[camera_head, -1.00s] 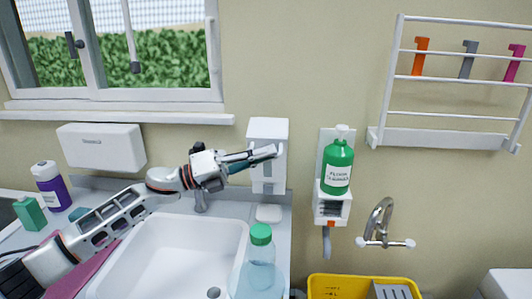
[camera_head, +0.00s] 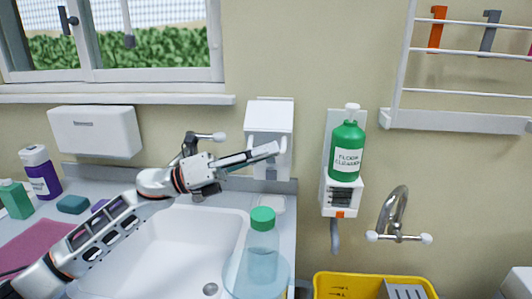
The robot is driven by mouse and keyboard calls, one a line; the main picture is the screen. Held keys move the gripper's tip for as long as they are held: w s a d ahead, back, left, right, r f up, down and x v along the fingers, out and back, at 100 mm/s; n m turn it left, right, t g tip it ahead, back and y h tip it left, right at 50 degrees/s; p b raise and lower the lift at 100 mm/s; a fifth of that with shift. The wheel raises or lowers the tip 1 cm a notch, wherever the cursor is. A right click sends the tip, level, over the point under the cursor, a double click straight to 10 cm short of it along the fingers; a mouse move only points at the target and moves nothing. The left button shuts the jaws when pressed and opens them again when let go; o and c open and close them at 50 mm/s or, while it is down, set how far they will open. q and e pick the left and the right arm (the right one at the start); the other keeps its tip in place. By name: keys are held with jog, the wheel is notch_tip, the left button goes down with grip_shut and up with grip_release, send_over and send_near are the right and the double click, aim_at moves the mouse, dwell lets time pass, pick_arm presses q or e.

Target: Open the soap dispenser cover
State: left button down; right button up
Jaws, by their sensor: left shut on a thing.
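The soap dispenser (camera_head: 272,103) is a white box on the wall behind the sink. Its white cover (camera_head: 268,118) looks tilted outward at the lower edge, with a narrower part of the box showing beneath. My left gripper (camera_head: 268,153) reaches in from the left, its fingers pointing right across the front of the dispenser. Its fingers are shut on the cover near its lower edge; the exact contact is hard to see. The fingers hide part of the dispenser's lower front. My right gripper is not in view.
Below my left arm is a white sink (camera_head: 170,240). A clear bottle with a green cap (camera_head: 262,240) stands at its right edge. A green cleanser bottle (camera_head: 347,152) sits on a wall holder (camera_head: 341,197). A tap (camera_head: 398,215) and yellow crate (camera_head: 340,284) are further right.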

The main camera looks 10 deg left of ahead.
pick_arm(q)
jog(key=c, duration=2.2)
grip_release()
jog(key=shift+a+r+v, duration=0.2)
jog(key=shift+r+v, duration=0.4)
jog(key=shift+v, duration=2.15)
jog(key=shift+a+r+v, duration=0.15)
jog(key=shift+r+v, duration=0.4)
jog(key=shift+v, duration=2.15)
jog(key=shift+a+r+v, duration=0.2)
jog(key=shift+r+v, duration=0.4)
jog(key=shift+v, duration=2.15)
jog(key=shift+s, duration=0.1)
